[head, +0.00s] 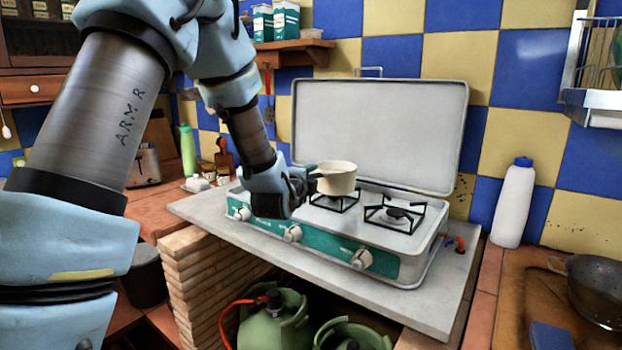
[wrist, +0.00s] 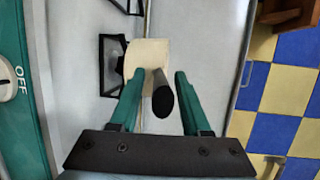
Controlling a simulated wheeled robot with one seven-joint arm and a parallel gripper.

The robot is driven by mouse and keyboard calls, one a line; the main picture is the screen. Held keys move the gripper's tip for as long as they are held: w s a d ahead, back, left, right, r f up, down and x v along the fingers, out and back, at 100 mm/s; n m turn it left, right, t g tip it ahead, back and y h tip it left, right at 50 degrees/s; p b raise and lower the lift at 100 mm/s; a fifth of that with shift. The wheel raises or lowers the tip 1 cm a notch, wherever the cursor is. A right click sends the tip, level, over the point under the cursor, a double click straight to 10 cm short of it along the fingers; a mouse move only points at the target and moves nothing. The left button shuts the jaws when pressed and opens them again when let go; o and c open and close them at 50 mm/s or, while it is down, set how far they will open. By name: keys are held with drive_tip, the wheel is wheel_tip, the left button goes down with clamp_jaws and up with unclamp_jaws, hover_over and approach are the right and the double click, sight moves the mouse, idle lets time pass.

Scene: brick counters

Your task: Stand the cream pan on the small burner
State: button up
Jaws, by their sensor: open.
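The cream pan (head: 337,178) is upright at the back of the camping stove (head: 330,225), behind or over the left visible burner (head: 334,203). In the wrist view the pan (wrist: 147,55) overlaps the edge of a black grate (wrist: 112,66) and lies mostly to its lid side. I cannot tell if it rests on the grate. The right burner (head: 395,215) is bare. My gripper (head: 306,184) is open at the pan's left. In the wrist view the pan's dark-ended handle (wrist: 162,96) lies between the green fingers (wrist: 156,84), apart from both. The head view hides the handle.
The stove's raised lid (head: 380,135) stands close behind the pan. Knobs (head: 292,233) line the stove's front. A white bottle (head: 514,203) stands right of the stove, and a colander (head: 597,290) sits at far right. Green gas bottles (head: 275,320) are below the counter.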

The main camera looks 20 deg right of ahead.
drive_tip(key=shift+r+p, duration=0.55)
drive_tip(key=shift+p, duration=0.05)
drive_tip(key=f+b+v, duration=0.1)
drive_tip(key=b+v, duration=0.3)
drive_tip(key=v, duration=0.8)
drive_tip(key=w+a+f+n+g+y, duration=0.1)
drive_tip(key=a+f+n+g+y, duration=0.1)
drive_tip(key=a+f+n+y, duration=0.35)
drive_tip(key=w+a+f+n+g+y, duration=0.1)
drive_tip(key=w+a+f+n+y, duration=0.15)
drive_tip(key=a+n, duration=0.55)
drive_tip(key=s+a+f+n+g+y, duration=0.1)
drive_tip(key=s+a+f+n+g, duration=0.1)
drive_tip(key=s+a+n, duration=0.3)
drive_tip(key=s+a+f+n+g+y, duration=0.2)
drive_tip(key=s+a+n+g, duration=0.3)
drive_tip(key=a, duration=0.8)
drive_tip(key=shift+s+f+n, duration=0.7)
drive_tip(key=shift+n, duration=0.45)
drive_tip(key=shift+o, duration=0.3)
drive_tip(key=shift+a, duration=0.15)
